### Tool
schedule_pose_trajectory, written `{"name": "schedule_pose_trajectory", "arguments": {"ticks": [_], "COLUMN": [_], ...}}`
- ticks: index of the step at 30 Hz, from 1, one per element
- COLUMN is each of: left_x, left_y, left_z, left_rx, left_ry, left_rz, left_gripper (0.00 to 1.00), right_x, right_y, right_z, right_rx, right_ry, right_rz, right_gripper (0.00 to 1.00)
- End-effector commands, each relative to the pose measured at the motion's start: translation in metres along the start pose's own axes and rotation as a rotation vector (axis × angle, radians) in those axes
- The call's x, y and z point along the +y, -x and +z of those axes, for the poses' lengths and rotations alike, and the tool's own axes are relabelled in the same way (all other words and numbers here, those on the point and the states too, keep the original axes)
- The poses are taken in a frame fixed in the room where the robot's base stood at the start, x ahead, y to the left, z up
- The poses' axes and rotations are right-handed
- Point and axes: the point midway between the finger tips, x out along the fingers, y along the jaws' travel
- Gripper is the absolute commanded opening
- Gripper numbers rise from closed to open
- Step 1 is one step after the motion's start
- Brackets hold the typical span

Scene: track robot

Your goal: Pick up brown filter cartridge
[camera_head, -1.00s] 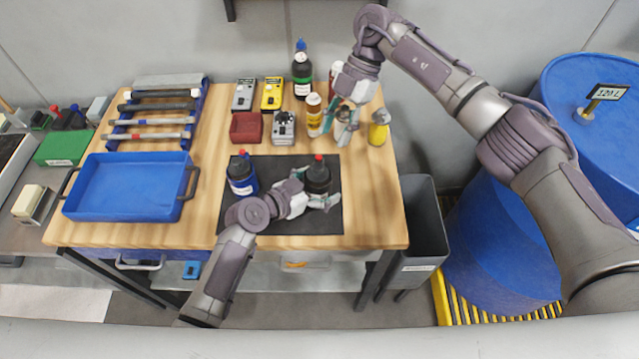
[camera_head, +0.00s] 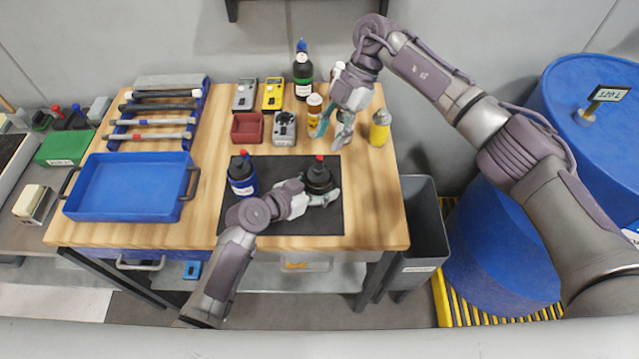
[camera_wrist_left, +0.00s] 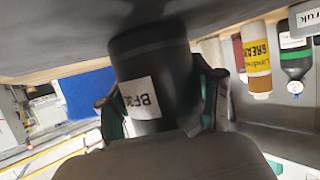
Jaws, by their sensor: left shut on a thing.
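A dark, almost black-brown cylinder (camera_head: 319,178) with a red top stands on the black mat on the workbench. It appears to be the filter cartridge. In the left wrist view the dark cylinder (camera_wrist_left: 150,60) carries a white label starting with "BF". My left gripper (camera_head: 320,198) is shut on it from the front side, with its fingers on both sides of the body. My right gripper (camera_head: 334,122) hangs over the back right of the bench, beside a brown-and-white grease bottle (camera_head: 314,108); its finger opening is unclear.
A dark blue bottle (camera_head: 241,176) with a red top stands left of the held cylinder. Behind are a red bin (camera_head: 247,127), a grey device (camera_head: 285,128) and a yellow bottle (camera_head: 379,128). A blue tray (camera_head: 130,185) fills the bench's left. The front right is clear.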

Motion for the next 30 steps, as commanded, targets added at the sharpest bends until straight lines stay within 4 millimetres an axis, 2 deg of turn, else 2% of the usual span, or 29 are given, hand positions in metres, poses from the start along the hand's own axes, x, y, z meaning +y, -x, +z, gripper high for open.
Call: {"name": "schedule_pose_trajectory", "arguments": {"ticks": [1, 6, 9, 13, 17, 20, 24, 26, 30], "left_x": [0.0, 0.0, 0.0, 0.0, 0.0, 0.0, 0.0, 0.0, 0.0], "left_y": [0.0, 0.0, 0.0, 0.0, 0.0, 0.0, 0.0, 0.0, 0.0], "left_z": [0.001, 0.001, 0.001, 0.001, 0.001, 0.001, 0.001, 0.001, 0.001], "left_rx": [-0.001, -0.001, -0.001, -0.001, -0.001, -0.002, -0.002, -0.002, -0.002], "left_ry": [0.0, 0.0, 0.0, 0.0, 0.0, 0.0, 0.0, 0.0, 0.0], "left_rz": [0.0, 0.0, -0.001, -0.001, -0.001, -0.001, -0.001, -0.001, 0.0], "left_gripper": [0.23, 0.23, 0.23, 0.23, 0.23, 0.23, 0.23, 0.23, 0.23], "right_x": [0.003, 0.028, 0.041, 0.051, 0.051, 0.042, 0.014, -0.003, -0.047], "right_y": [-0.015, -0.064, -0.083, -0.09, -0.083, -0.071, -0.058, -0.059, -0.074], "right_z": [-0.004, -0.031, -0.051, -0.073, -0.086, -0.088, -0.08, -0.074, -0.06], "right_rx": [0.024, 0.156, 0.262, 0.41, 0.561, 0.675, 0.8, 0.825, 0.804], "right_ry": [-0.006, -0.073, -0.146, -0.263, -0.405, -0.524, -0.694, -0.76, -0.89], "right_rz": [0.036, 0.279, 0.454, 0.677, 0.896, 1.064, 1.293, 1.382, 1.556], "right_gripper": [0.4, 0.4, 0.4, 0.4, 0.4, 0.4, 0.4, 0.4, 0.4]}}
